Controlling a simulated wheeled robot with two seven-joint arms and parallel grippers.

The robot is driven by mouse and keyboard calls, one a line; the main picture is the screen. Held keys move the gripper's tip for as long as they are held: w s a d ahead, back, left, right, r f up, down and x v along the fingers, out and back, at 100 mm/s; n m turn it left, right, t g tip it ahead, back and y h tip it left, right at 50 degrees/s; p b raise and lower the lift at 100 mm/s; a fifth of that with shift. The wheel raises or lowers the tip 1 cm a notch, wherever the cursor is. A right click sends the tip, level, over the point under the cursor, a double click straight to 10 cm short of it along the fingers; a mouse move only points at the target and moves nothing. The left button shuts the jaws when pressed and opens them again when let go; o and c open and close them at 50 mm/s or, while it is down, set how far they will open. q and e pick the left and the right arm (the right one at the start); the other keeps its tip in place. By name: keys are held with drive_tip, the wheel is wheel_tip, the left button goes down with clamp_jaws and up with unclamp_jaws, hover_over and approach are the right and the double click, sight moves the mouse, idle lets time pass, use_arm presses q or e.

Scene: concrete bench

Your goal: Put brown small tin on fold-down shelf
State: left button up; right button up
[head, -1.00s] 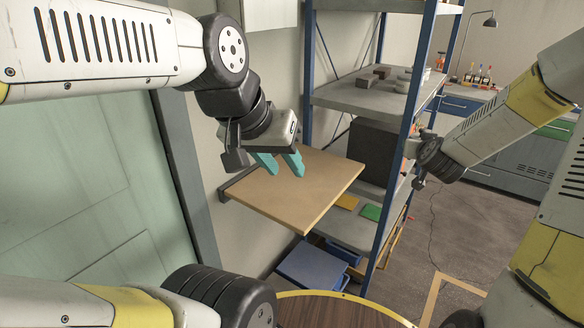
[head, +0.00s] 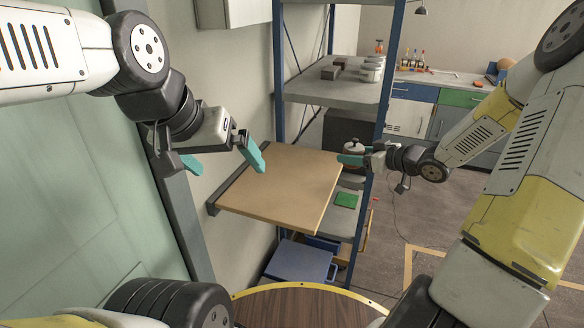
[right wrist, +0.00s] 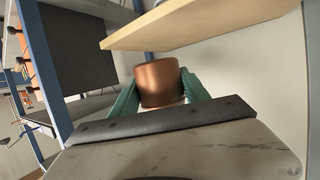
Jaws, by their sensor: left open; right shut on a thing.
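The brown small tin (right wrist: 158,82) is a copper-coloured cylinder between the teal fingers of my right gripper (right wrist: 160,92) in the right wrist view. My right gripper is shut on it. In the head view, my right gripper (head: 352,160) is beside the right edge of the fold-down shelf (head: 285,190), and I cannot make out the tin clearly there. The shelf is a bare wooden board fixed to the wall; its edge also shows in the right wrist view (right wrist: 200,28), near the tin and apart from it. My left gripper (head: 225,163) is open and empty over the shelf's left side.
A blue-framed rack (head: 335,92) stands behind the shelf, with blocks and jars on its grey board. A blue bin (head: 298,262) is below the shelf. A round wooden table (head: 300,308) is in front. A bench with bottles stands at the back right.

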drive_tip(key=shift+s+d+f+n+g+y, duration=0.1)
drive_tip(key=shift+s+f+n+g+y, duration=0.25)
drive_tip(key=shift+s+f, duration=0.4)
hover_over(307, 170)
drive_tip(key=s+d, duration=0.1)
drive_tip(key=shift+f, duration=0.65)
drive_tip(key=shift+w+a+f, duration=0.35)
drive_tip(key=shift+a+f, duration=0.2)
drive_tip(key=shift+a, duration=0.1)
drive_tip(key=shift+f, duration=1.3)
drive_tip(key=shift+f, duration=0.1)
drive_tip(key=o, duration=1.6)
drive_tip(key=shift+d, duration=0.1)
drive_tip(key=shift+c, duration=0.2)
